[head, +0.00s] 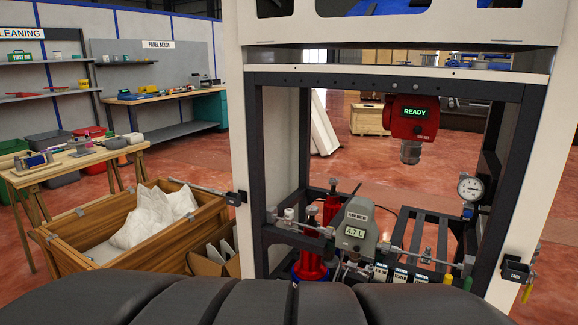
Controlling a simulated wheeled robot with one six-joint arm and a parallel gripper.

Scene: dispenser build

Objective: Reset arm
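My arm and my gripper do not show in the head view. A pale frame (243,130) with dark inner posts stands in front of me. A red unit (400,128) with a lit "READY" display hangs under its upper crossbar, with a grey nozzle-like end (411,152) pointing down. Below and to the left, a grey flow meter (357,220) reads "4.7 L". A round pressure gauge (470,188) sits on the right post. The red cylinders (311,252) at lower left are partly hidden.
A wooden crate (90,258) with white sacks (150,214) stands left of the frame, with a cardboard box (212,262) beside it. A wooden table (70,160) with small parts is further left. Red floor (190,158) lies open behind. Dark padded shapes fill the bottom edge.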

